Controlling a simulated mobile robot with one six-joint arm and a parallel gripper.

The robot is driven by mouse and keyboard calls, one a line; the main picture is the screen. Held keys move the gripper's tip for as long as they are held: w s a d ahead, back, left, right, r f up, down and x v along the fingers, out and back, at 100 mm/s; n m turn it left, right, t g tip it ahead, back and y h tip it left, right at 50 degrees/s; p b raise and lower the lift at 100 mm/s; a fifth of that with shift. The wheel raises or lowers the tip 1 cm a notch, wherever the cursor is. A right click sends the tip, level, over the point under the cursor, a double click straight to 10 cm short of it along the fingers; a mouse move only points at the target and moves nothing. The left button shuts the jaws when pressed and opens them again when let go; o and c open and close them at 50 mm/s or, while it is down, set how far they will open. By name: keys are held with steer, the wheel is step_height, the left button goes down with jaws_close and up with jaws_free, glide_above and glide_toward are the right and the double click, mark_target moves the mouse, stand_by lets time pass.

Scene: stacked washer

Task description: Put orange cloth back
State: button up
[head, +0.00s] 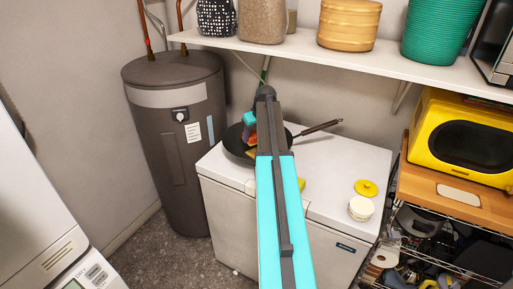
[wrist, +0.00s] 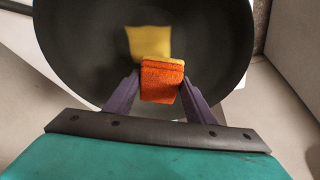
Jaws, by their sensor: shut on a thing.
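The orange cloth (wrist: 162,85) is a small folded, rough-textured piece. In the wrist view it is between the two purple fingers of my gripper (wrist: 160,94), which is shut on it. It is over the black frying pan (wrist: 75,45); I cannot tell whether it touches the pan. A yellow piece (wrist: 148,42) lies in the pan, just beyond the orange cloth. In the head view the pan (head: 231,140) sits on the white chest freezer (head: 325,160), handle to the right. My gripper (head: 250,137) is over the pan, partly hidden by my arm.
A white jar (head: 361,208) and a yellow lid (head: 366,188) stand on the freezer's right side. A grey water heater (head: 180,140) is at left. A shelf (head: 310,48) with baskets hangs above. A yellow microwave (head: 462,137) is at right.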

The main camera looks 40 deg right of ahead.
steer(key=shift+n, duration=0.4)
steer(key=w+a, duration=0.1)
steer(key=a, duration=0.2)
steer(key=w+a+r, duration=0.1)
steer(key=w+a, duration=0.1)
steer(key=a, duration=0.2)
steer(key=w+a+r+b, duration=0.1)
steer(key=a, duration=0.3)
steer(key=shift+w+a+r, duration=0.15)
steer(key=shift+a, duration=0.1)
steer(key=s+a+r+n+b, duration=0.1)
steer(key=a+r+b, duration=0.1)
steer(key=a, duration=1.8)
steer(key=a+r+n+y+b, duration=0.1)
steer(key=a+r+b, duration=0.1)
steer(key=a, duration=1.9)
steer(key=shift+s+r, duration=0.25)
steer(key=shift+s, duration=0.1)
steer(key=shift+s, duration=0.15)
